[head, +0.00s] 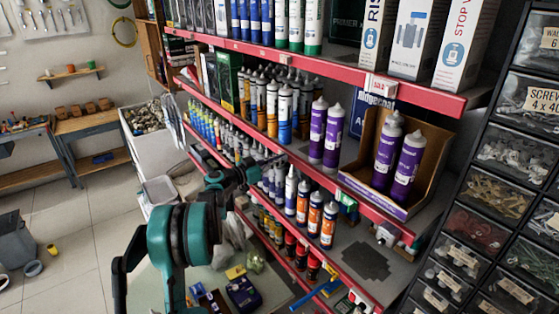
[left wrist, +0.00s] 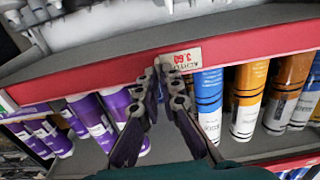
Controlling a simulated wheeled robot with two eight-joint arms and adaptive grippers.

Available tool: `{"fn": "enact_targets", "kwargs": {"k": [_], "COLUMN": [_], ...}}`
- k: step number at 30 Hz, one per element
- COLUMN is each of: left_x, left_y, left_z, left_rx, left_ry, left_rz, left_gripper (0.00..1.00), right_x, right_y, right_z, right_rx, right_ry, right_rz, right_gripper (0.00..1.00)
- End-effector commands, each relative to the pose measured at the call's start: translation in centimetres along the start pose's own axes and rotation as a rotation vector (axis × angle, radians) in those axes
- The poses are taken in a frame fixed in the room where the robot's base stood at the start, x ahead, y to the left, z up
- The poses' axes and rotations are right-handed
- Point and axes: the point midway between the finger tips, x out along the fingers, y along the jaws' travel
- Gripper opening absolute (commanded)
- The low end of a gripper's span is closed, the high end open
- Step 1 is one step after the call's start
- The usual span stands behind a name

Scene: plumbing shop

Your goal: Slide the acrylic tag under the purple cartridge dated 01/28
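Two purple cartridges (head: 317,132) stand side by side on the middle shelf; two more (head: 387,152) stand in an open cardboard box to their right. Their dates are not legible. My left gripper (head: 284,157) reaches the red shelf edge, left of the purple pair. In the left wrist view, its fingertips (left wrist: 163,65) look together, close to a clear tag (left wrist: 181,60) with an upside-down price label on the red rail. The tag lies to the right of the tips, near a blue-and-white cartridge. Contact is not clear. Purple cartridges (left wrist: 115,112) show at left. My right gripper is out of view.
Blue and orange cartridges (left wrist: 247,100) stand beside the purple ones. The red rail (head: 360,203) runs along the shelf front. The cardboard box (head: 432,150) stands at its right end. Drawers (head: 480,195) of small parts stand at far right. Cartridges also fill the shelf below.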

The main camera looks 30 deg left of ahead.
Motion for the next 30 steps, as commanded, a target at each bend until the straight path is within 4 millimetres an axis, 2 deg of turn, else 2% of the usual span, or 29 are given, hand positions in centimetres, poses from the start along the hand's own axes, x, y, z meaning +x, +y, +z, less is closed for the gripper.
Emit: {"fn": "enact_targets", "kwargs": {"k": [5,11,24,30], "left_x": [0.0,0.0,0.0,0.0], "left_y": [0.3,2.8,14.3,17.8], "left_z": [0.0,0.1,0.1,0.0], "left_rx": [0.000,0.000,0.000,0.000], "left_ry": [0.000,0.000,0.000,0.000], "left_rz": [0.001,0.003,0.004,0.002], "left_gripper": [0.00,0.00,0.00,0.00], "right_x": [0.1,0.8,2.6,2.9], "right_y": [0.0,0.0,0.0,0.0], "right_z": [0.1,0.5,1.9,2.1], "right_rx": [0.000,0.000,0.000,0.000], "right_ry": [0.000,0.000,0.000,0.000], "right_rz": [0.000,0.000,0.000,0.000], "right_gripper": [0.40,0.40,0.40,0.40]}}
